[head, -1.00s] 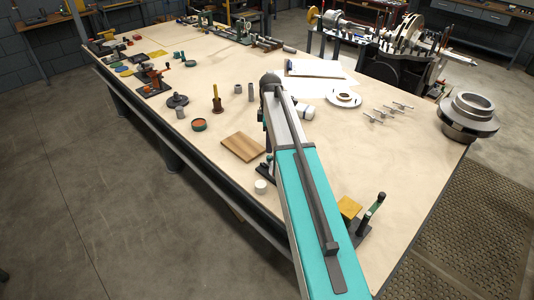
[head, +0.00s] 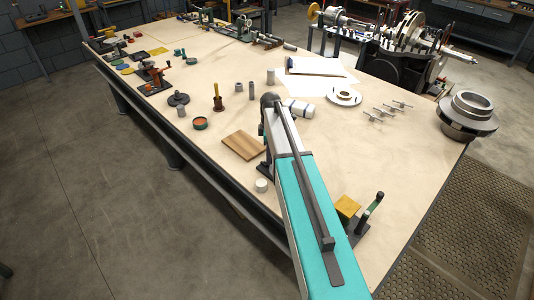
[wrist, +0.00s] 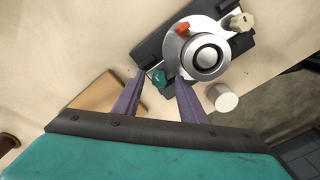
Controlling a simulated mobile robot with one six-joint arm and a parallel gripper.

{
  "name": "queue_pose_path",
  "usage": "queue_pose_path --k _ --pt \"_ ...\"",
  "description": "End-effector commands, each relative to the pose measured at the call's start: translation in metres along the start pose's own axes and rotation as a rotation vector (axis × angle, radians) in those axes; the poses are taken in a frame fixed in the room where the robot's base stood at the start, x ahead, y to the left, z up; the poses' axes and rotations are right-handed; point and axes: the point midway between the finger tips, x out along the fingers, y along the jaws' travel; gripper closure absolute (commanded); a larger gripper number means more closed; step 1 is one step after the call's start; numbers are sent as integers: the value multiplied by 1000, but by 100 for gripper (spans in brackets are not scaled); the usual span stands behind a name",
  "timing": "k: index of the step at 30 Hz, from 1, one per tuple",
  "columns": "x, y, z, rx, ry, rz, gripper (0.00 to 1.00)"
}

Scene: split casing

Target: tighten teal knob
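In the wrist view, the teal knob (wrist: 159,77) sits at the lower left edge of a round silver casing (wrist: 208,70). The casing is on a dark base plate (wrist: 152,52). My gripper (wrist: 161,78) is open, its two purple fingers apart. The teal knob shows between the fingertips, with a gap on each side. I cannot tell how far down the tips reach around it. A red knob (wrist: 183,29) is at the casing's upper left and a cream knob (wrist: 241,22) at its upper right. In the head view my arm hides the casing and the gripper.
A white cylinder (wrist: 222,97) stands close to the right finger; it also shows in the head view (head: 262,186). A wooden board (head: 243,146) lies left of my arm. A dark stand with a yellow block (head: 347,206) is to the right. The table's front edge is near.

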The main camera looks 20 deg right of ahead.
Motion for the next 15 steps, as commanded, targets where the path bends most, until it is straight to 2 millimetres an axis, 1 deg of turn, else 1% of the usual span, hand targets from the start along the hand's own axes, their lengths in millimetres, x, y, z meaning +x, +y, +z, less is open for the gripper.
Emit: queue_pose_path --k 3,5,9,10,12,15 --pt "0 0 0 0 0 0 62" --pt "0 0 0 0 0 0 72" --pt "0 0 1 1 0 0 96" --pt "0 0 1 1 0 0 100" --pt "0 -2 -3 -1 0 0 100" --pt "0 0 0 4 0 0 100"
